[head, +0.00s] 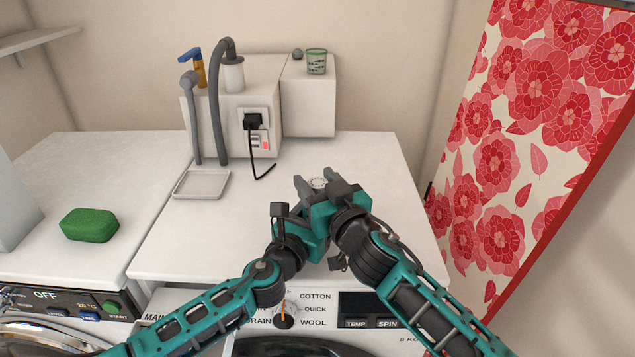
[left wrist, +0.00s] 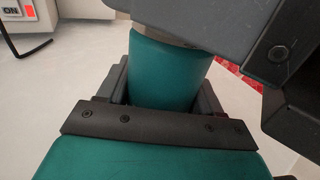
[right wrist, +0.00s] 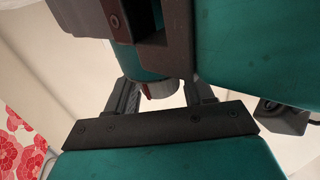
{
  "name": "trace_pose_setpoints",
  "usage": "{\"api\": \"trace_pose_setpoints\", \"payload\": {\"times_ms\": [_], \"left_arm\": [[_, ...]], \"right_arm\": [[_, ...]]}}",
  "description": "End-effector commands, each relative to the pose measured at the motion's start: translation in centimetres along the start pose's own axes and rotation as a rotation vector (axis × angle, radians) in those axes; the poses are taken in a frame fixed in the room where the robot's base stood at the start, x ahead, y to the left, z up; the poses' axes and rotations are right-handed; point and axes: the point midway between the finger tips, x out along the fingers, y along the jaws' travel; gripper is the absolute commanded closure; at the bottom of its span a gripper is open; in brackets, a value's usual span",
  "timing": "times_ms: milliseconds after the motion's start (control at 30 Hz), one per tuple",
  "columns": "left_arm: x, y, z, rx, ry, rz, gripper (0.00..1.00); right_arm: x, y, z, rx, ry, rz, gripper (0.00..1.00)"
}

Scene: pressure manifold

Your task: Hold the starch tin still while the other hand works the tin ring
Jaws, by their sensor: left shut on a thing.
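The starch tin is a teal cylinder (left wrist: 168,75) standing between the fingers of my left gripper (left wrist: 163,88) in the left wrist view. My left gripper is shut on its side. In the head view the tin's body is hidden by my grippers. Only the pale round top of the tin ring (head: 318,183) shows there. My right gripper (head: 320,186) is above the left one, its fingers on either side of the ring. In the right wrist view the ring (right wrist: 160,90) sits between the open fingers, with gaps beside it.
A shallow grey tray (head: 202,184) lies left on the white worktop. Behind it stand grey pipes (head: 216,110) and a socket with a black plug (head: 253,121). A green sponge (head: 90,225) is far left. A floral panel (head: 520,130) bounds the right.

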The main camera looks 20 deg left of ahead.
Motion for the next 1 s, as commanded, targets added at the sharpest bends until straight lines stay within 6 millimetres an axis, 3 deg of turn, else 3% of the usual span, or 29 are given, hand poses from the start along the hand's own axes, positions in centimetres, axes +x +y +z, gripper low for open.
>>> {"api": "trace_pose_setpoints", "payload": {"times_ms": [133, 467, 667, 1000], "left_arm": [[0.0, 0.0, 0.0, 0.0, 0.001, 0.001, 0.68], [0.0, 0.0, 0.0, 0.0, 0.0, 0.001, 0.68], [0.0, 0.1, 0.0, 0.0, 0.001, 0.001, 0.68], [0.0, 0.0, 0.0, 0.0, 0.001, 0.001, 0.68]], "right_arm": [[0.0, 0.0, 0.0, -0.001, 0.0, 0.0, 0.35], [-0.5, 0.1, 0.1, -0.001, 0.0, 0.0, 0.35], [-2.8, 0.0, 0.1, 0.0, -0.001, -0.001, 0.35], [-8.8, 0.0, 0.2, 0.0, -0.002, 0.0, 0.35]]}}
